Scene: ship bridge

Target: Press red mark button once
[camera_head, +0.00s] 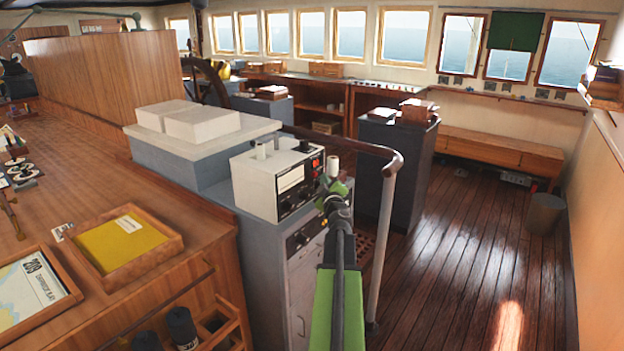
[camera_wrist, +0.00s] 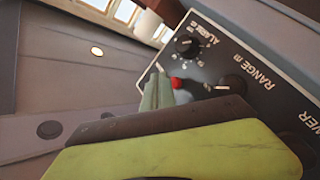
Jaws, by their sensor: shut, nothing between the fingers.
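The red mark button (camera_wrist: 177,83) is a small red knob on the black panel (camera_wrist: 225,62) of an instrument, in the wrist view. My gripper (camera_head: 335,188) is shut and empty, in front of the panel's right side. In the wrist view my green-grey fingertips (camera_wrist: 158,91) are just left of the button, very close to it. I cannot tell whether they touch it.
Dark knobs (camera_wrist: 188,46) sit near the button on the panel. A metal handrail (camera_head: 385,215) runs beside my arm. A grey cabinet (camera_head: 305,265) stands under the instrument. Open wooden floor (camera_head: 470,270) lies to the right.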

